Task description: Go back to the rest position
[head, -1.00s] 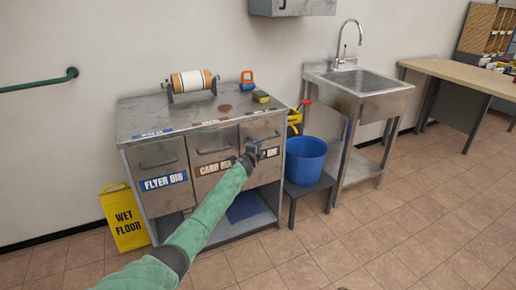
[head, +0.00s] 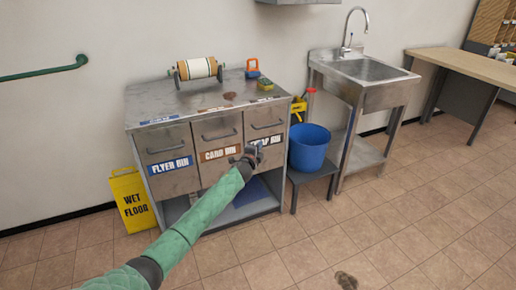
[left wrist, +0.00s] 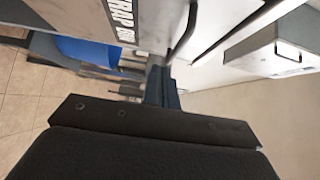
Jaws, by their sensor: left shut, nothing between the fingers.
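My left gripper (head: 249,155) is at the end of the green-sleeved arm that comes in from the lower left. It is in front of the metal cabinet (head: 215,186), near the right drawer, and covers part of that drawer's label. The gripper is shut and empty. In the left wrist view its dark fingers (left wrist: 161,86) are together, with the drawer's label and handle (left wrist: 183,32) beyond them. I cannot tell the exact gap to the drawer front. All three drawers look closed. My right gripper is not in view.
A blue bucket (head: 309,148) on a low stand and a steel sink (head: 366,72) are right of the cabinet. A yellow wet-floor sign (head: 132,203) stands at its left. A roll (head: 197,69) and a sponge (head: 265,84) are on top. The floor in front is mostly clear.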

